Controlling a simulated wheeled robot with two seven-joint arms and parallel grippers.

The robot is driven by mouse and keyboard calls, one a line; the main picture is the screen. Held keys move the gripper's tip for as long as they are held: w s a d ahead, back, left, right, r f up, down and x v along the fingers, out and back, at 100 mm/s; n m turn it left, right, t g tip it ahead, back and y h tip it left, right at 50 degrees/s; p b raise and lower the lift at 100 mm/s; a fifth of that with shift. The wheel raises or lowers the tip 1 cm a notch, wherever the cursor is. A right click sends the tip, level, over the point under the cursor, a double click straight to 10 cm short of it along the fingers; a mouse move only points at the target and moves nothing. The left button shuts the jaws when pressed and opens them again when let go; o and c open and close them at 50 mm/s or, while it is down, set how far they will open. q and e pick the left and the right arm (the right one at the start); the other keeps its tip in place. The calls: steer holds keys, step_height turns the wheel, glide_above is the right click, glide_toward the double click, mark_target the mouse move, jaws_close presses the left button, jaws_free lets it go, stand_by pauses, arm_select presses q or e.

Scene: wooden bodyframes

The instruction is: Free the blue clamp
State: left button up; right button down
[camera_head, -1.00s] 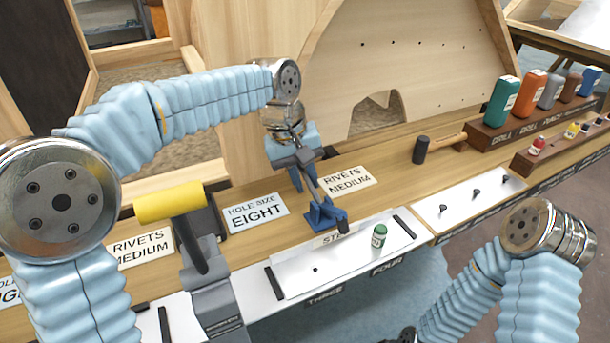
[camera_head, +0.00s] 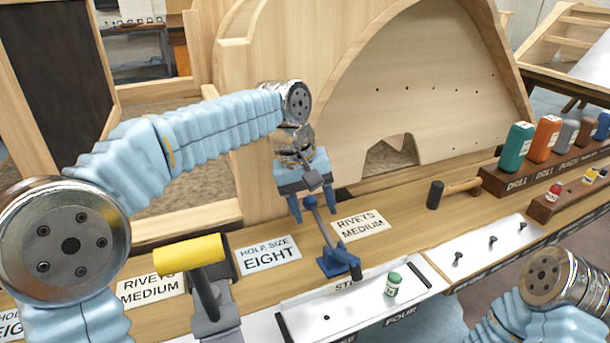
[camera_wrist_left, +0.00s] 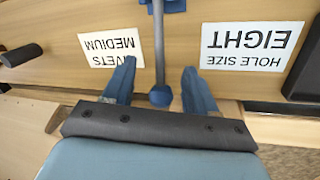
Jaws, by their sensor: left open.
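The blue clamp (camera_head: 338,260) sits on the wooden bench beside the white tray, its grey lever tilted up toward my left gripper and ending in a blue ball knob (camera_head: 310,202). My left gripper (camera_head: 311,217) is open, its two blue fingers pointing down around the knob. In the left wrist view the knob (camera_wrist_left: 160,96) lies between the two fingers (camera_wrist_left: 160,88), with a gap on each side. The clamp's base is mostly cut off at the top of that view. My right gripper is out of view; only part of my right arm shows at the lower right.
A yellow-handled tool (camera_head: 190,253) stands at the left. A hammer (camera_head: 447,191) lies farther right. A tall wooden frame (camera_head: 440,110) rises behind the bench.

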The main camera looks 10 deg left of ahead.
arm_select(q)
steer(key=v, duration=0.9)
steer(key=shift+r, duration=0.25)
